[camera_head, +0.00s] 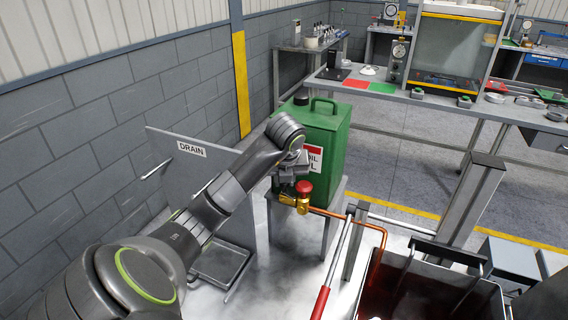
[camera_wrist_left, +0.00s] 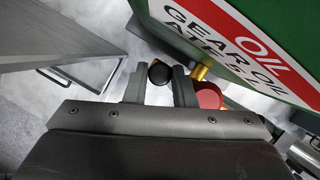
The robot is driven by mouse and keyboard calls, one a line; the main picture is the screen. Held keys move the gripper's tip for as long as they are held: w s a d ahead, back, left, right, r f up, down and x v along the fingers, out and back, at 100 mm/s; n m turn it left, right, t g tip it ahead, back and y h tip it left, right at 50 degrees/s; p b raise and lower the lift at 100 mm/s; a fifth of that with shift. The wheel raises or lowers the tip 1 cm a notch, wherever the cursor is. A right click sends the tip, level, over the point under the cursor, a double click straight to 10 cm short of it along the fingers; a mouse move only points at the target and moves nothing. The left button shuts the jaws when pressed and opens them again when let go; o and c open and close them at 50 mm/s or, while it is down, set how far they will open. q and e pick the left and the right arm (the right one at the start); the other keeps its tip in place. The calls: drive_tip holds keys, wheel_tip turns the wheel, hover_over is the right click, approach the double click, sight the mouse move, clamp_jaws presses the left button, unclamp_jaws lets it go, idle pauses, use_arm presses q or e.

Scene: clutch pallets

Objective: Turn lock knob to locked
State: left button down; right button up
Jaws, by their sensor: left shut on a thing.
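My left gripper (camera_head: 286,186) reaches in from the left to the brass valve (camera_head: 301,203) at the foot of the green oil can (camera_head: 318,140). In the left wrist view its two fingers (camera_wrist_left: 159,80) are shut on a small black round knob (camera_wrist_left: 159,72). A little yellow shows behind that knob. A red knob (camera_head: 304,187) tops the valve just right of the gripper. It also shows in the wrist view (camera_wrist_left: 208,96), beside the right finger. The black knob is hidden by the gripper in the head view. I cannot tell which way it is turned. My right gripper is not in view.
A grey panel marked DRAIN (camera_head: 192,150) stands left behind my arm. A copper pipe (camera_head: 350,218) runs right from the valve toward a dark tank (camera_head: 432,262). A bar with a red handle (camera_head: 321,301) slants up nearby. A workbench (camera_head: 440,104) stands behind.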

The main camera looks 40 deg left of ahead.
use_arm(q)
drive_tip(key=shift+r+n+g+y+p, duration=0.1)
drive_tip(key=shift+n+g+y+p, duration=0.25)
drive_tip(key=shift+n+p, duration=0.85)
drive_tip(key=c, duration=1.2)
unclamp_jaws()
drive_tip(key=shift+c, duration=0.2)
